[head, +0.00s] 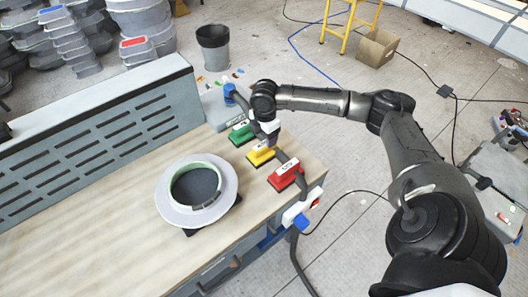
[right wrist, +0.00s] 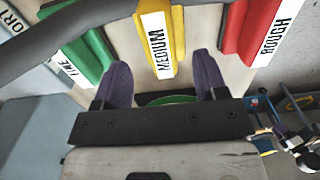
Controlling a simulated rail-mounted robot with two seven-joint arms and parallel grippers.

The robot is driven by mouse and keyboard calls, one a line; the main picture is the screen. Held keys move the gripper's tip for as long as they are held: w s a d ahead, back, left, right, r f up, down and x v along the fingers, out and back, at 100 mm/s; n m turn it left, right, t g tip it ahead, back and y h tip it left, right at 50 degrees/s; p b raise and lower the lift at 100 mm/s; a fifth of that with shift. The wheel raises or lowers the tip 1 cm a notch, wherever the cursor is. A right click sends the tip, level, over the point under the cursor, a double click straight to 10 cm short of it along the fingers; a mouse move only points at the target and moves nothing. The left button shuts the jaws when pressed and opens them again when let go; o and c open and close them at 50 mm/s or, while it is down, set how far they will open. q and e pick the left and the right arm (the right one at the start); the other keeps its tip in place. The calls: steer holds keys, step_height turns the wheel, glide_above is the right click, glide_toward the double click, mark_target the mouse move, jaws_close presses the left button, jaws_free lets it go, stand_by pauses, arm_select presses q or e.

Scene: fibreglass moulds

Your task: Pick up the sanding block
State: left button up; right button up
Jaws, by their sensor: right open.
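Three sanding blocks lie in a row near the right end of the workbench. They are the green one (head: 240,132), the yellow one (head: 260,154) and the red one (head: 284,174). In the right wrist view, labels read FINE on the green block (right wrist: 82,45), MEDIUM on the yellow block (right wrist: 178,25) and ROUGH on the red block (right wrist: 248,28). My right gripper (head: 270,138) is over the row, close to the yellow block. Its purple fingers (right wrist: 162,62) are spread and empty, with the yellow block ahead between them. My left gripper is out of view.
A pale round mould (head: 226,204) stands on the wooden bench top (head: 100,210) left of the blocks. A dark hose (right wrist: 70,32) crosses close to the blocks. A white-and-blue tool (head: 299,214) sits at the bench's front right edge. A slotted panel (head: 110,125) backs the bench.

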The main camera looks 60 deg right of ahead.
mark_target(264, 143)
steer(key=shift+a+f+b, duration=0.15)
steer(key=shift+f+b, duration=0.4)
steer(key=shift+f, duration=2.65)
steer(key=shift+c, duration=0.2)
steer(key=shift+r, duration=0.1)
steer(key=c, duration=1)
